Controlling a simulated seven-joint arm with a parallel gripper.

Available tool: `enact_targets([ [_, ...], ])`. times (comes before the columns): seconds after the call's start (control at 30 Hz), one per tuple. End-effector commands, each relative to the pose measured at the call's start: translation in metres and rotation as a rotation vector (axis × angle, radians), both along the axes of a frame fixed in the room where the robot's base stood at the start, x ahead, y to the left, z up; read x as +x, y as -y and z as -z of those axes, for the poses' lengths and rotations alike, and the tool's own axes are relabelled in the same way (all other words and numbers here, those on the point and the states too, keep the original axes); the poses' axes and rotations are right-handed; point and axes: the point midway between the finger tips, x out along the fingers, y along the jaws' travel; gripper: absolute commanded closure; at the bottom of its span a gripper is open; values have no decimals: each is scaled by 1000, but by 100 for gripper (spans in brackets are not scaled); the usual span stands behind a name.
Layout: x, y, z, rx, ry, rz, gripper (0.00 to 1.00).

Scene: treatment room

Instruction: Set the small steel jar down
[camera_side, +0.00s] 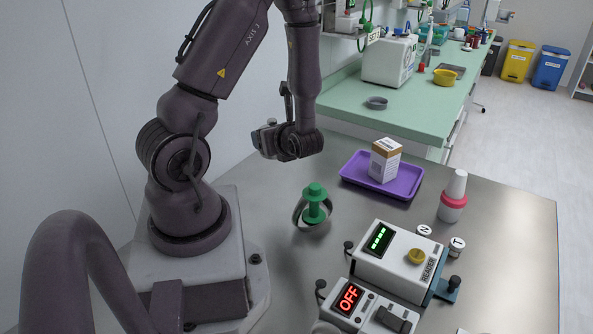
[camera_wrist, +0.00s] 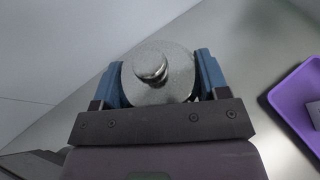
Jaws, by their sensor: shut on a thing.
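The small steel jar (camera_wrist: 172,92), grey with a round knob on its lid, is in the wrist view between the two blue fingers of my gripper (camera_wrist: 158,80). My gripper is shut on the jar's sides. In the side view my gripper (camera_side: 268,141) is above the left back part of the steel table (camera_side: 488,240). A small grey shape at its end there looks like the jar, but it is partly hidden. The jar appears to be held up, clear of the tabletop.
A purple tray (camera_side: 352,178) with a box (camera_side: 385,160) is right of my gripper. A green spool-like object (camera_side: 315,203) in a grey ring stands in front. Bare table lies between.

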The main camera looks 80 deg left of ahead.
Motion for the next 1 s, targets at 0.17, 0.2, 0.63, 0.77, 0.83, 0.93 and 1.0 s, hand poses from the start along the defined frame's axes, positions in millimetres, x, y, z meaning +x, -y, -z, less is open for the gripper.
enact_targets([
  [0.17, 6, -9, 13, 1, 2, -3, 60],
  [0.2, 9, -15, 16, 2, 3, -3, 60],
  [0.63, 61, -93, 75, -1, 0, -3, 60],
  [0.77, 70, -106, 93, 1, 1, -3, 60],
  [0.83, 73, -110, 98, 1, 0, -1, 60],
  [0.93, 76, -113, 103, 1, 2, -1, 60],
  [1.0, 78, -118, 110, 2, 2, -2, 60],
])
